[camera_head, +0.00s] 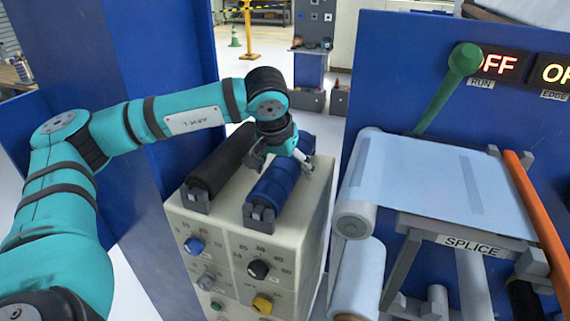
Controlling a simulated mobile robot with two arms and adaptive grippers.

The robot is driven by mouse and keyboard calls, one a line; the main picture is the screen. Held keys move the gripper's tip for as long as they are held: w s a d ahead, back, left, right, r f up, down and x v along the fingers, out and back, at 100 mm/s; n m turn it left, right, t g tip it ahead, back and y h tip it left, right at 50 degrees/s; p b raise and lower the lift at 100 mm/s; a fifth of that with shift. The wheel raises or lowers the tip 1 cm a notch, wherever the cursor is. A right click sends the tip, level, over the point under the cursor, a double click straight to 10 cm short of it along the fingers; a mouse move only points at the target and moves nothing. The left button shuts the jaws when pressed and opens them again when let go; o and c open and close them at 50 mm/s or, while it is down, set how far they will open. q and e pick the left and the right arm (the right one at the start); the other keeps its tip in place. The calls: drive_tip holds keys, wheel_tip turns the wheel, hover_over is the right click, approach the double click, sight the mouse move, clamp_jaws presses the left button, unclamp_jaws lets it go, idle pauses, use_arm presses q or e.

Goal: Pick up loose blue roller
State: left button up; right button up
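The blue roller (271,187) lies on top of the beige control cabinet, its near end in a small grey cradle. A black roller (216,167) lies parallel to it on the left, also in a cradle. My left gripper (281,163) points down over the far part of the blue roller. Its fingers are spread, one to each side of the roller, and look open. Whether they touch the roller is hard to tell. The gripper hides part of the roller's far end. My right gripper is out of view.
The beige cabinet (300,235) has knobs on its front. To its right stands a blue machine with a light web (440,180), a green lever (445,90), an orange bar (533,210) and a splice table. A blue column (160,130) stands left behind my arm.

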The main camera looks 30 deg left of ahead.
use_arm(q)
drive_tip(key=shift+f, duration=0.15)
drive_tip(key=shift+c, duration=0.3)
drive_tip(key=shift+c, duration=1.1)
drive_tip(key=shift+w, duration=0.1)
drive_tip(key=c, duration=1.5)
